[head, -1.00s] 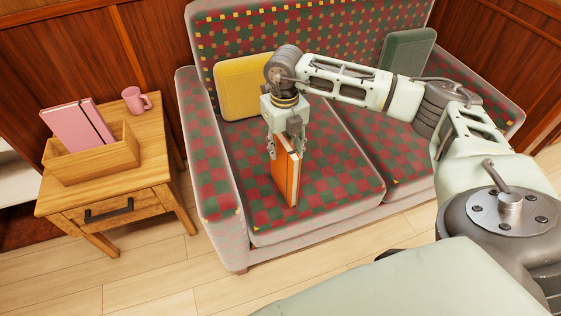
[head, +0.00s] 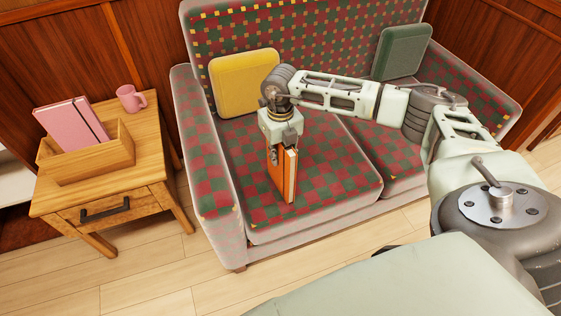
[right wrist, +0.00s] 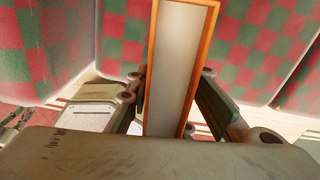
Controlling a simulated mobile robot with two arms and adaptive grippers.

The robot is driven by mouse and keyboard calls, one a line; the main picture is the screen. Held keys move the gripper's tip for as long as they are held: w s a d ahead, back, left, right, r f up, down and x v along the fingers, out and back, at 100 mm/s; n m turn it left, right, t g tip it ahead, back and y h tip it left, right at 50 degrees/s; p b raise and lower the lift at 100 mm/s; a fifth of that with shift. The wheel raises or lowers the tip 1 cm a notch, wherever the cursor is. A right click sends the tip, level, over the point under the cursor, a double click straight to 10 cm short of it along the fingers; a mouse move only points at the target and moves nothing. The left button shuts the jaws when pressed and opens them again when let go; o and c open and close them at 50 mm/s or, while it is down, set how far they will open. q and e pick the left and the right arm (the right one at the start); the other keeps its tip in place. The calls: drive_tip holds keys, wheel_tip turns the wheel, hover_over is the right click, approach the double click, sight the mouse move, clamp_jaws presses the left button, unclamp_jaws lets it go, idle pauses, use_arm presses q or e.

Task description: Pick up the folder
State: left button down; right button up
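An orange folder (head: 283,179) stands upright on the left seat of the sofa, its pale page edge facing right. My right gripper (head: 281,148) points down over its top, with one finger on each side. In the right wrist view, the folder's pale edge with an orange border (right wrist: 178,70) runs between the two fingers, and both fingertips appear to touch it. The gripper looks shut on the folder. The folder's lower end still appears to rest on the seat. My left gripper is not in view.
The checked sofa (head: 330,165) holds a yellow cushion (head: 238,82) and a green cushion (head: 402,52). At left, a wooden side table (head: 152,150) carries a wooden box (head: 95,162) with a pink notebook (head: 70,122) and a pink mug (head: 130,98). The seat around the folder is clear.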

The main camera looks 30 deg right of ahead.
clamp_jaws()
drive_tip(key=shift+r, duration=0.1)
